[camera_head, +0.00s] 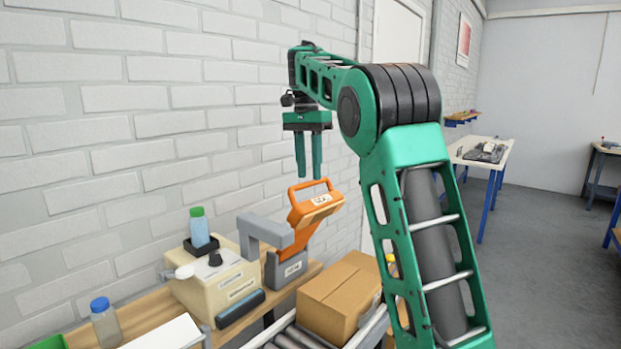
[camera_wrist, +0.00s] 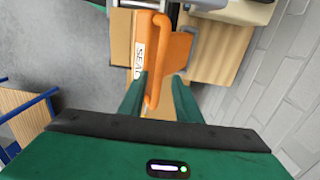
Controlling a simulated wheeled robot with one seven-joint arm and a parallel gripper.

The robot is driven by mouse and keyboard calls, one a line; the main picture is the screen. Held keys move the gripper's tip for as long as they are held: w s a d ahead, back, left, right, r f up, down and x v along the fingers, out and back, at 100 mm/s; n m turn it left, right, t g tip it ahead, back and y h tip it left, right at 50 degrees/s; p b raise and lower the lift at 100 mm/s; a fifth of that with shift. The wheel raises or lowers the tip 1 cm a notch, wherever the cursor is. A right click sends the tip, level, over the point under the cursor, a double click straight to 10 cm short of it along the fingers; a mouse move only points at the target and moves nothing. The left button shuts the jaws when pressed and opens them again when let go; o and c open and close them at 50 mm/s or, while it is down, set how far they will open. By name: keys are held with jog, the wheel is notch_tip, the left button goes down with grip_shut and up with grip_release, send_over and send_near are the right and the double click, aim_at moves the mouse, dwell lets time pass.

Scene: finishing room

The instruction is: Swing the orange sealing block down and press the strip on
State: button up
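The orange sealing block (camera_head: 317,207) stands raised and tilted on its arm above a grey base (camera_head: 286,268). Its loop handle faces up. In the wrist view the block (camera_wrist: 146,60) carries a "SEAL" label. My gripper (camera_head: 309,174) points down just above the handle, its two green fingers apart and empty. In the wrist view the handle lies between the fingers of my gripper (camera_wrist: 160,80), seen from above. I cannot tell whether they touch it. The cardboard box (camera_head: 340,295) sits below and beside the block. I cannot make out the strip.
A beige machine (camera_head: 217,283) with a grey arm (camera_head: 265,231) stands left of the block, close to the brick wall. A green-capped bottle (camera_head: 199,228) is on it. A blue-capped bottle (camera_head: 105,322) stands at lower left. The air above the box is partly free.

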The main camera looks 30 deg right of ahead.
jog(key=shift+f, duration=1.1)
jog(key=shift+s, duration=0.1)
grip_shut()
jog(key=shift+d+r, duration=0.1)
jog(key=shift+d, duration=0.05)
